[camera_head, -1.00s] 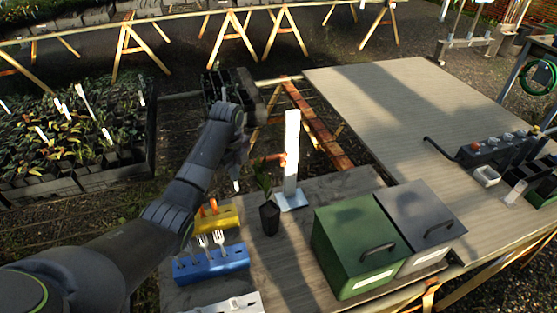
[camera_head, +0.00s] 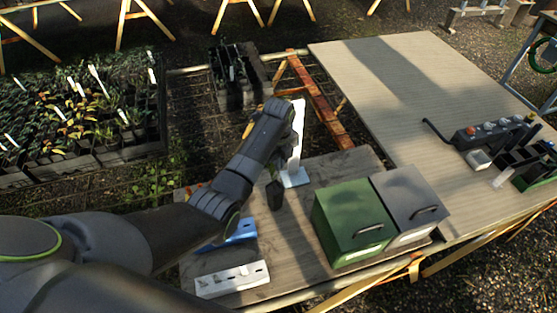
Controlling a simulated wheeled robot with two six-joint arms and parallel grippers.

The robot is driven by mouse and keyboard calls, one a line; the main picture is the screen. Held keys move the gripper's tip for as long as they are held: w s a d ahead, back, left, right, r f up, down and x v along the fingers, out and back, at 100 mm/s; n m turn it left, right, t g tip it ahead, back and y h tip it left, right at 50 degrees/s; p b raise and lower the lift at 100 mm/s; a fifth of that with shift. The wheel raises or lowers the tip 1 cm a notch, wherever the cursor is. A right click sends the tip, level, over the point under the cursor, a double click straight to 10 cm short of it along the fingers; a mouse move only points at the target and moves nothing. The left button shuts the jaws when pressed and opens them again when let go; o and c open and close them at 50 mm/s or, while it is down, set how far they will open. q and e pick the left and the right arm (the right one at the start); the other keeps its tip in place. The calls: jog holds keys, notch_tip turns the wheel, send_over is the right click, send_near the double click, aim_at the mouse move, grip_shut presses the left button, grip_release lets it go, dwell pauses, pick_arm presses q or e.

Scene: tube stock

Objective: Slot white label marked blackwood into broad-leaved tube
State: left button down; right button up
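A dark tube (camera_head: 275,195) stands upright on the near bench, just left of the white post. Its plant is mostly hidden behind my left arm. My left gripper (camera_head: 279,164) hangs down close above this tube, and my forearm and wrist hide most of it. I cannot see its fingertips clearly, nor whether it holds a label. No label marked blackwood can be read. My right gripper is not in view.
A white post (camera_head: 297,130) on a flat base stands close right of the tube. Green (camera_head: 350,228) and grey (camera_head: 410,203) lidded boxes stand further right. A white slotted block (camera_head: 232,279) and a blue block (camera_head: 240,232) lie near the front. Planted trays (camera_head: 80,110) are at left.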

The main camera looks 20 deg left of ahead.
pick_arm(q)
jog(key=shift+f+b, duration=1.05)
jog(key=shift+b, duration=0.15)
jog(key=shift+r, duration=0.1)
jog(key=shift+f+p, duration=0.25)
jog(key=shift+p, duration=0.05)
jog(key=shift+p, duration=0.4)
jog(key=shift+f, duration=0.2)
jog(key=shift+f+b, duration=1.65)
jog(key=shift+f, duration=0.95)
